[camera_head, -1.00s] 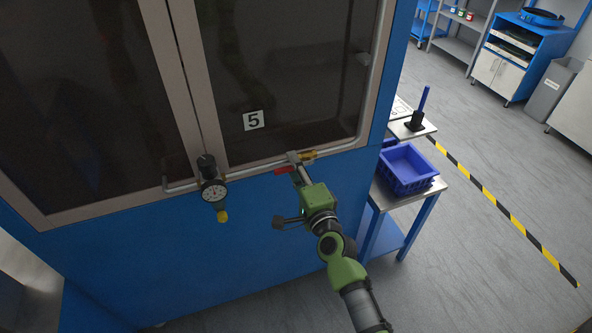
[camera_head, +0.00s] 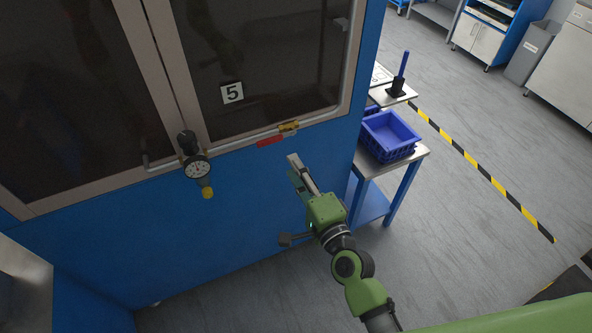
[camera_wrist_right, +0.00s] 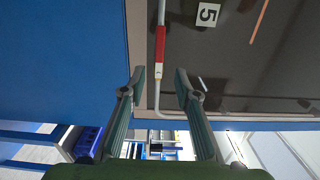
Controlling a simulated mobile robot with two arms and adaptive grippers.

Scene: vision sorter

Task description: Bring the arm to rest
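My right gripper (camera_head: 299,172) is in front of the blue cabinet, below and a little right of the valve, and touches nothing. In the right wrist view its two fingers (camera_wrist_right: 161,87) are spread apart with nothing between them. The handle also shows in the right wrist view (camera_wrist_right: 160,45), beyond the fingertips. My left gripper is in no view.
The blue cabinet (camera_head: 230,210) with dark windows and a number 5 label (camera_head: 232,92) stands close ahead. A side table (camera_head: 416,158) with a blue crate (camera_head: 390,132) stands right. Open floor lies further right.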

